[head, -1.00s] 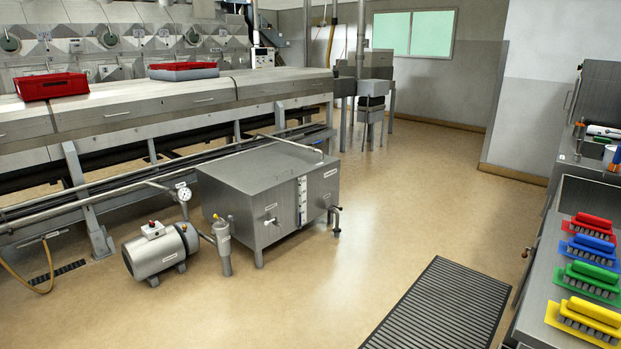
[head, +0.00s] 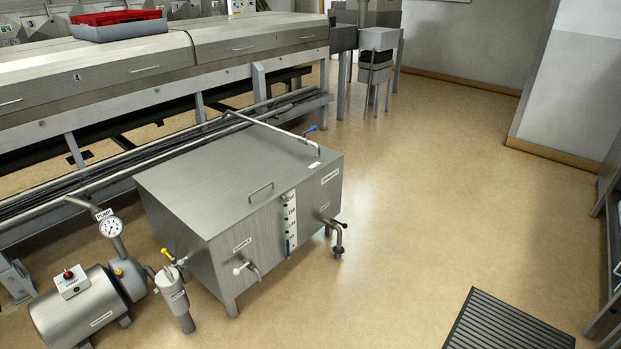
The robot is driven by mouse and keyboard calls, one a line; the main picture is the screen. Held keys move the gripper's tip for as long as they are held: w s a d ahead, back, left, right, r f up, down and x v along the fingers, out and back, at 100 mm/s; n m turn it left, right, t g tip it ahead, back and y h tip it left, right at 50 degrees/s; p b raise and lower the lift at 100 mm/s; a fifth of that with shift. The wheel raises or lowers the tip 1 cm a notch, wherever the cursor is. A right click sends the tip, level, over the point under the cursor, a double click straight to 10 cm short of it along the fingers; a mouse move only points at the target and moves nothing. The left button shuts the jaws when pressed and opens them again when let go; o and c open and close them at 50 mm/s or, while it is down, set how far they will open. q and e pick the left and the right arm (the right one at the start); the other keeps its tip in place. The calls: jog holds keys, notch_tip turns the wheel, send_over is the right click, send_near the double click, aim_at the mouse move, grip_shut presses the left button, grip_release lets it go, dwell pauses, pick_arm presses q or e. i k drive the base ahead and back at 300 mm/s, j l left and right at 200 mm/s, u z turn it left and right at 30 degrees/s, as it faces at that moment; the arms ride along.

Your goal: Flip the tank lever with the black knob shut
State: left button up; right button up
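The steel tank (head: 180,185) stands on the floor in the middle of the head view, with a lidded flat top and a level gauge (head: 290,222) on its front. A lever with a black knob (head: 344,225) is on the pipe outlet at the tank's right front side. Its knob points out to the right; I cannot tell its exact setting at this size. A second lever with a white knob (head: 238,270) is on the tank's lower front. Neither of my grippers is in view.
The pump (head: 75,310), with a gauge (head: 110,227) and a filter (head: 175,297) with a yellow handle, stands left of the tank. A blue-handled valve (head: 310,129) is behind it. The long machine (head: 100,78) runs behind. Floor (head: 420,210) is free to the right, with a dark grate (head: 505,325).

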aim_at(344, 226)
jog(key=i+z, duration=0.15)
jog(key=i, duration=0.35)
jog(key=i+j+z, duration=0.1)
jog(key=i, duration=0.4)
jog(key=i+j+z, duration=0.15)
jog(key=i, duration=0.35)
jog(key=i+u, duration=0.1)
jog(key=u, duration=0.5)
jog(key=i+l+u, duration=0.2)
jog(key=l, duration=0.25)
jog(key=i+l+u, duration=0.15)
jog(key=l, duration=0.3)
jog(key=i+l+u, duration=0.2)
jog(key=l, duration=0.3)
jog(key=l+u, duration=0.2)
jog(key=l, duration=0.3)
jog(key=i+l, duration=0.1)
jog(key=l, duration=0.8)
